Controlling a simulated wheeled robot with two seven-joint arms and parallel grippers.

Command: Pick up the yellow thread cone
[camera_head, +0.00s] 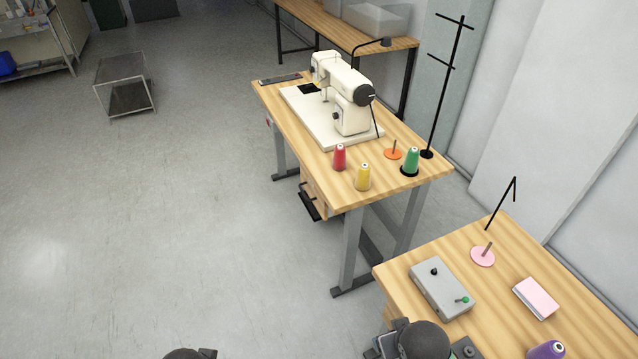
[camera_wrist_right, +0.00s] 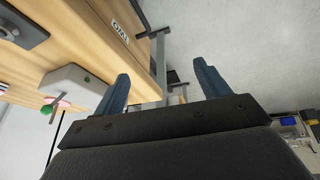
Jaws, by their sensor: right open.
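The yellow thread cone (camera_head: 363,177) stands upright near the front edge of the sewing table (camera_head: 315,187). A red thread cone (camera_head: 339,157) stands just behind it to the left, and a green thread cone (camera_head: 410,161) stands to its right. My right gripper (camera_wrist_right: 165,75) is open and empty in the right wrist view, with its two blue fingers apart. It is well away from the yellow cone, which I cannot make out in that view. Only dark parts of my arms show at the bottom of the head view; my left gripper's fingers are not seen.
A white sewing machine (camera_head: 345,100) stands behind the cones. An orange spool holder (camera_head: 393,154) and a tall black thread stand (camera_head: 443,90) are close by. A nearer table holds a grey control box (camera_head: 441,288), a pink box (camera_head: 536,298) and a purple cone (camera_head: 546,350).

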